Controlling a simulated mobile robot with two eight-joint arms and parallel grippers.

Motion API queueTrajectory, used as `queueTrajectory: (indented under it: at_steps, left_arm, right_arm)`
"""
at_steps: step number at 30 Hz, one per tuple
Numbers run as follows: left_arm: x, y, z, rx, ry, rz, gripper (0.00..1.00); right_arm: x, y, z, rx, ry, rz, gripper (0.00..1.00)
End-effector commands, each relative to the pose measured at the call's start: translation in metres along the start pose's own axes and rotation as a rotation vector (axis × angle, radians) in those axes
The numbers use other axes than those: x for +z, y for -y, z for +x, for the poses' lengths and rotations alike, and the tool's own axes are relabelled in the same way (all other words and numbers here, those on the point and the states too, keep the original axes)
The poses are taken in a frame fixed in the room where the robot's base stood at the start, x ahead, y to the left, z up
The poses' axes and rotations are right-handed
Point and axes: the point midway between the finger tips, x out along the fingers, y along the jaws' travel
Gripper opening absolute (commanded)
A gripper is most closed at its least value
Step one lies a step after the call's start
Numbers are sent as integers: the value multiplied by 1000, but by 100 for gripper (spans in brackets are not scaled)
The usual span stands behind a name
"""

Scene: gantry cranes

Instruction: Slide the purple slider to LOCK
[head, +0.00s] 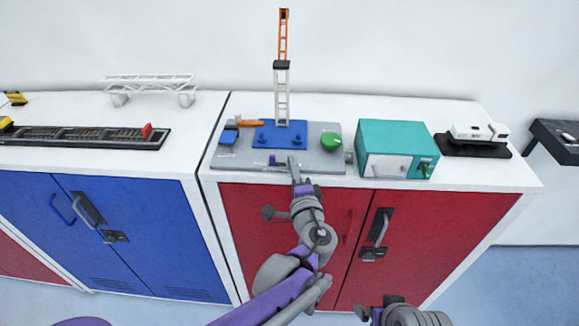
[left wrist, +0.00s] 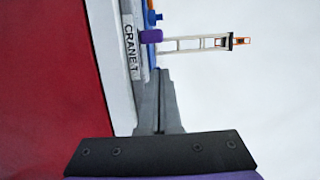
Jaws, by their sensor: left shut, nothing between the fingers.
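The purple slider (head: 272,160) is a small upright knob near the front edge of the grey control panel (head: 228,161), left of my left gripper's tips. My left gripper (head: 294,163) reaches over the cabinet's front edge with its fingers shut and empty. In the left wrist view a purple knob (left wrist: 151,36) shows just beyond the shut fingertips (left wrist: 158,72). Whether they touch it I cannot tell. The LOCK label is not readable in either view. Part of my right arm's end shows at the bottom of the head view; its fingers cannot be made out.
The panel also carries a blue plate with a crane tower (head: 282,95), an orange handle (head: 249,123), a blue block (head: 228,137) and a green knob (head: 331,141). A teal box (head: 395,138) stands to the right. Red cabinet doors (head: 390,240) are below.

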Motion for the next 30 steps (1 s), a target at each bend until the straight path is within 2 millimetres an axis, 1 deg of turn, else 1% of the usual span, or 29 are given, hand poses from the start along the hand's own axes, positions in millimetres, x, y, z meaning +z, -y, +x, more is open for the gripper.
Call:
queueTrajectory:
  at_steps: [2,3,6,9,12,15,20,30]
  left_arm:
    - [-4,0,2,0,1,0,0]
    - [-4,0,-12,1,-4,0,0]
    - [-4,-1,-38,1,-5,0,0]
    - [-4,-1,-60,1,-5,0,0]
    - [-4,-1,-77,1,-4,0,0]
    - [-4,-1,-89,1,-3,-1,0]
    - [-3,0,-98,1,0,0,0]
    - [-3,0,-98,0,0,0,0]
  right_arm:
    - [-1,0,-1,0,-1,0,98]
    - [2,0,1,0,1,0,98]
    - [5,0,4,0,4,0,98]
    - [7,0,6,0,6,0,98]
    - [8,0,8,0,7,0,98]
    - [9,0,8,0,7,0,98]
    - [9,0,9,0,8,0,98]
    - [9,0,9,0,8,0,98]
